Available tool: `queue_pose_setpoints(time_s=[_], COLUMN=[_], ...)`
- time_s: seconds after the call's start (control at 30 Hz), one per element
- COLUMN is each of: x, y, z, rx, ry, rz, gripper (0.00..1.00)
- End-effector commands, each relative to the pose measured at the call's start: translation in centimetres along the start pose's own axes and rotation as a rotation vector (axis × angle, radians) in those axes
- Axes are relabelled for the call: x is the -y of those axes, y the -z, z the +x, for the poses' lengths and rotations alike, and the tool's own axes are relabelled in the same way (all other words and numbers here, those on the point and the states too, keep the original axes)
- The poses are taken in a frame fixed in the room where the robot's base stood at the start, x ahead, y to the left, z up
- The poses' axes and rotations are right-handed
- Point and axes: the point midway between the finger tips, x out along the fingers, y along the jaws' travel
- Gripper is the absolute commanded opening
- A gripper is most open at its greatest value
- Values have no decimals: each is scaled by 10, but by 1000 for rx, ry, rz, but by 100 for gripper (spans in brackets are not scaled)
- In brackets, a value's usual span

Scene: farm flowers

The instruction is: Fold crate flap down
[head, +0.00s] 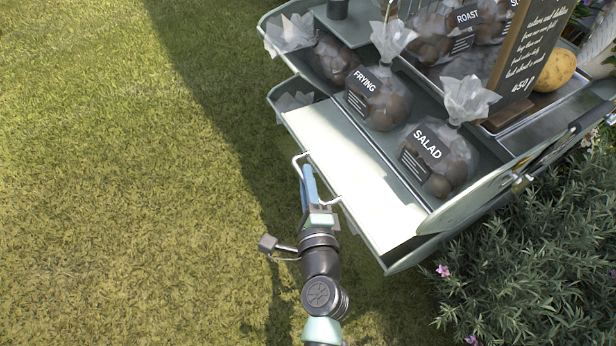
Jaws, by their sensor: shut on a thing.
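The crate flap (350,172) is a pale, flat panel along the near left side of the green-grey crate (402,264). It lies below and outside the row of bags, apparently sloping outward, but its exact angle is hard to tell. My gripper (307,178), with blue fingers, reaches up from below and is shut on this handle. The fingers hide the middle of the handle, so the exact contact is not clear.
Clear bags labelled FRYING (388,104) and SALAD (450,168) sit just behind the flap. A rounded side panel (480,200) with a metal latch (522,183) is at the right. A leafy bush (530,270) fills the lower right. Open grass (130,180) lies left.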

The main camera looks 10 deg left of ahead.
Motion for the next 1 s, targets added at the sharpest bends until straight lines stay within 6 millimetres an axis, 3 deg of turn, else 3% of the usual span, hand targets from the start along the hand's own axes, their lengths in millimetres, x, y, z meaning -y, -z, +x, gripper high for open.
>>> queue_pose_setpoints(time_s=[0.5,0.53,0.67,1.0], x=[-3,-3,-3,-3], y=[0,0,0,0], z=[0,0,0,-2], rx=[1,1,1,1], ry=[-2,-2,-1,-1], rz=[-2,-2,-1,0], gripper=[0,20,44,45])
